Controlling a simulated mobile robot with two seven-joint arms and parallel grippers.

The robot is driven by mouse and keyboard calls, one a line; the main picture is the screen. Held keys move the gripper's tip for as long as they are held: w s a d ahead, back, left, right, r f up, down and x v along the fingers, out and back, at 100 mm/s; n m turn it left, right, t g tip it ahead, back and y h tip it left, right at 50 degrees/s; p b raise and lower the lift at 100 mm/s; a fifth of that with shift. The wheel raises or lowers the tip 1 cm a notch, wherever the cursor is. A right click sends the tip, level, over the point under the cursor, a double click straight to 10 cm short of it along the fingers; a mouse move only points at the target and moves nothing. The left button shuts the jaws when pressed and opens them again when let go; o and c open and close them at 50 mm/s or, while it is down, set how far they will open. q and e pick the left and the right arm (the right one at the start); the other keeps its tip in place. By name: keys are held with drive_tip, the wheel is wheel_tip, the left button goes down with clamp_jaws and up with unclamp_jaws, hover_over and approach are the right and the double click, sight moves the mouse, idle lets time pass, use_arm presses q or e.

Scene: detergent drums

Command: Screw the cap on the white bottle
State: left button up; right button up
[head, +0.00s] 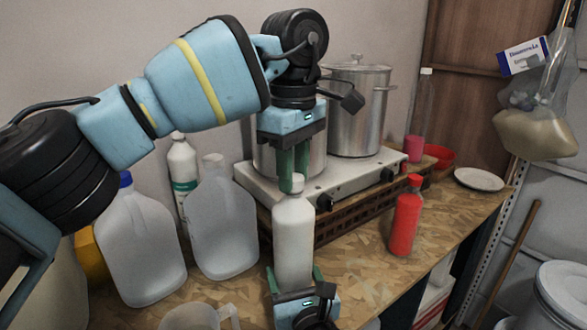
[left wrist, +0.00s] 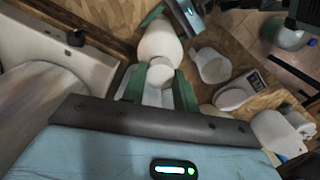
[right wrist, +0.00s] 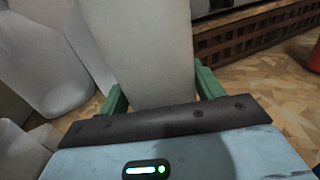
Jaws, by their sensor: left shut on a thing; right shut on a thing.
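The white bottle (head: 293,240) stands upright on the wooden table in front of the stove. Its white cap (head: 294,184) is at the top of its neck. My left gripper (head: 293,178) comes down from above with its green fingers shut on the cap; the left wrist view shows the cap (left wrist: 160,75) between the fingers, with the bottle (left wrist: 160,40) beyond it. Whether the cap is fully seated cannot be told. My right gripper (head: 296,280) is shut on the bottle's lower body, which fills the space between its fingers in the right wrist view (right wrist: 150,60).
Translucent jugs (head: 140,245) (head: 222,220) stand left of the bottle. A stove (head: 335,185) with steel pots (head: 358,105) is behind. A red bottle (head: 405,215) stands to the right. A clear measuring jug (head: 198,318) is at the front left. Table between white and red bottles is clear.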

use_arm(q)
drive_tip(key=shift+m, duration=0.4)
drive_tip(key=o, duration=1.2)
drive_tip(key=shift+c, duration=0.2)
drive_tip(key=shift+r, duration=3.75)
use_arm(e)
drive_tip(key=o, duration=2)
drive_tip(key=shift+c, duration=0.2)
use_arm(q)
drive_tip(key=shift+f, duration=0.15)
use_arm(e)
drive_tip(key=v, duration=0.7)
drive_tip(key=shift+s, duration=0.4)
